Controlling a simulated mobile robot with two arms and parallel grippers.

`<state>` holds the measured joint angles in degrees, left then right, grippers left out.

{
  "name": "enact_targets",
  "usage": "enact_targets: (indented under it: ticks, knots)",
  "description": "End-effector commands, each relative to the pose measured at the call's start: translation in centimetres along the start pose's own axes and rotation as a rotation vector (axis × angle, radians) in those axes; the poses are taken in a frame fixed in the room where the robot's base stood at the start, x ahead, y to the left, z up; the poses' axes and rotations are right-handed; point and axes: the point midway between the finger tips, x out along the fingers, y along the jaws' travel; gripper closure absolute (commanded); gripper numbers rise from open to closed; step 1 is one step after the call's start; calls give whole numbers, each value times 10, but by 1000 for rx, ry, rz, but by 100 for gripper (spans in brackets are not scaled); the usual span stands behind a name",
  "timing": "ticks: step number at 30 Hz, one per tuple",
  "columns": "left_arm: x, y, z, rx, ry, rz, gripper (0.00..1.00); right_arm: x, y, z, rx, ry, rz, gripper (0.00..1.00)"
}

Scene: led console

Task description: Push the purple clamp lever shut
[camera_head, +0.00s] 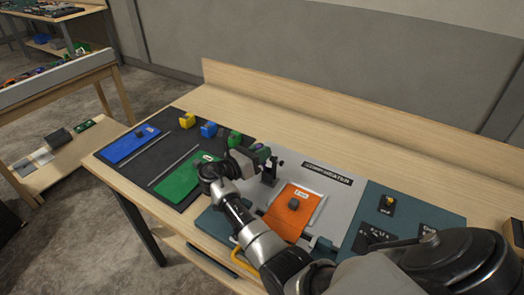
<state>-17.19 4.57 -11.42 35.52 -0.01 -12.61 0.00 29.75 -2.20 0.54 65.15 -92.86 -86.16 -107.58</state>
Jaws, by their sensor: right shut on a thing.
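The purple clamp lever (262,150) shows as a small purple patch at the tips of my right gripper (252,153). The black clamp (269,173) stands upright on the grey panel just to the right of these tips. My right arm reaches in from the lower right, and its gripper is shut on the lever. The gripper and wrist hide most of the lever, so its exact angle cannot be told. My left gripper is not in view.
An orange plate (294,211) with a dark knob lies right of the clamp. A green plate (188,176) and a blue plate (131,145) lie left. Yellow (187,121), blue (209,130) and green (234,138) blocks stand behind. The table's back strip is clear.

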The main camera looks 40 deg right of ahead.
Motion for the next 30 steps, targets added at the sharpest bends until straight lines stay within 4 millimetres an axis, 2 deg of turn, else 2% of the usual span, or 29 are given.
enact_targets:
  ticks: [9, 21, 30]
  knots:
    - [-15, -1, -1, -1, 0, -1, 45, -5, 16, 0, -207, -73, -12, 100]
    - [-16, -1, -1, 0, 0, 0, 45, -11, 34, -8, -450, -152, -25, 100]
    - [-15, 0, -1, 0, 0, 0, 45, -12, 39, -11, -525, -175, -28, 100]
